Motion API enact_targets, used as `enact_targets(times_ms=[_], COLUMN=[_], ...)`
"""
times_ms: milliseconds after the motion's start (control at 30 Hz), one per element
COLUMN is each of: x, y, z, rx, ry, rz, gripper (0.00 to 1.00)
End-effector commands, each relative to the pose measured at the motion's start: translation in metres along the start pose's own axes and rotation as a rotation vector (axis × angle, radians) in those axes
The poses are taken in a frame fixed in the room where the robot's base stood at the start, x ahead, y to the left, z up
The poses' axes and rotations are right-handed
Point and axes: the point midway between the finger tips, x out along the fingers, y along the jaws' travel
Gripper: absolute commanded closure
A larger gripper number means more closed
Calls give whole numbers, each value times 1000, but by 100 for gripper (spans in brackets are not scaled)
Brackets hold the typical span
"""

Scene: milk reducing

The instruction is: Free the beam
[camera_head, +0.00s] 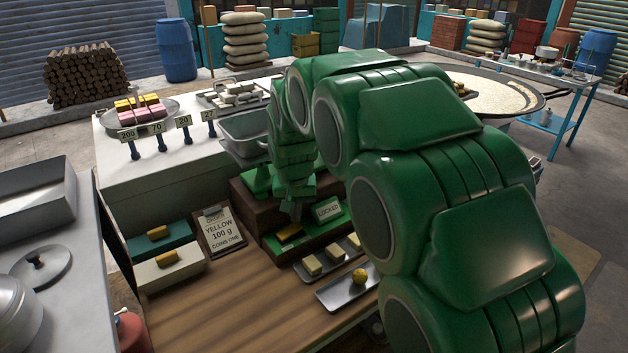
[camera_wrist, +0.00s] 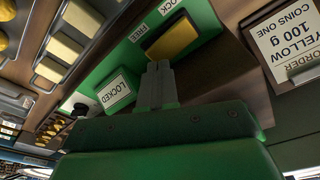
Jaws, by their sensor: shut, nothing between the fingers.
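A green panel (camera_wrist: 200,22) in the wrist view carries a yellow block-shaped lever (camera_wrist: 172,38). The lever lies beside the labels FREE (camera_wrist: 138,33) and LOCK (camera_wrist: 168,8). A white sign reading LOCKED (camera_wrist: 115,90) sits on the same green panel; in the head view the sign (camera_head: 328,209) is right of the yellow lever (camera_head: 288,232). My gripper (camera_wrist: 158,66) is shut and empty, its tips right by the lever's near edge; I cannot tell whether they touch. In the head view my gripper (camera_head: 294,212) is above the panel. The beam is not clearly visible behind my arm.
An order card (camera_head: 220,232) reads YELLOW 100 g. Teal and white boxes (camera_head: 170,268) with yellow blocks stand at left. The wooden counter front (camera_head: 225,310) is clear.

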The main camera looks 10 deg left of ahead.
Motion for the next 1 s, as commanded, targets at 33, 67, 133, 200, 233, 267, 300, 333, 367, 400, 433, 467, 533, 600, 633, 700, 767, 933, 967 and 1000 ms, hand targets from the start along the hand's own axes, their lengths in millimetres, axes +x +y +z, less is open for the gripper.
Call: enact_targets(times_ms=[33, 67, 133, 200, 233, 267, 300, 333, 367, 400, 433, 467, 533, 600, 633, 700, 767, 933, 967, 1000], x=[0, 0, 0, 0, 0, 0, 1, 1, 1, 2, 2, 2, 3, 4, 4, 5, 6, 8, 8, 8], y=[0, 0, 0, 0, 0, 0, 0, 0, 0, 0, 0, 0, 0, 0, 0, 0, 0, 0, 0, 0], z=[0, 0, 0, 0, 0, 0, 0, 0, 0, 0, 0, 0, 1, 1, 1, 1, 1, 1, 1, 2], rx=[0, 0, 0, 0, 0, 0, 0, 0, 0, 0, 0, 0, 0, 0, 0, 0, 0, 0, 0, 0], ry=[0, 0, 0, 0, 0, 0, 0, 0, 0, 0, 0, -1, -1, -1, -1, -1, -1, -1, -1, -1], rz=[0, 0, 0, 0, 0, 0, 0, 0, 0, 0, 0, 0, 0, 0, 0, 0, 0, 0, 0, 0], gripper=[100, 100, 100, 100, 100, 100, 100, 100, 100, 100, 100, 100, 100, 100, 100, 100, 100, 100, 100, 100])
